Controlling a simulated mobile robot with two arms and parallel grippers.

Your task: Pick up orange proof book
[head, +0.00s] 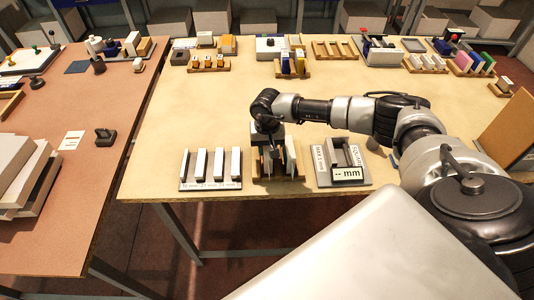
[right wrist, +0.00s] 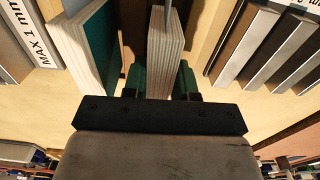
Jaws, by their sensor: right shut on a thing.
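My right gripper (head: 268,143) reaches down into a wooden book rack (head: 292,177) at the front of the tan table. In the right wrist view, my right gripper (right wrist: 160,85) is shut on a thin book (right wrist: 166,48), with its pale, layered page edge towards the camera. Its cover colour cannot be made out, so I cannot tell whether it is the orange proof book. A green-covered book (right wrist: 98,45) stands beside it, apart from the fingers. The gripper hides much of the rack in the head view. My left gripper is not in view.
A tray of upright pale bars (head: 211,164) stands left of the rack. A grey holder with an "mm" display (head: 351,174) stands close on its right. Other racks and trays line the table's back edge. The table's middle (head: 205,110) is clear.

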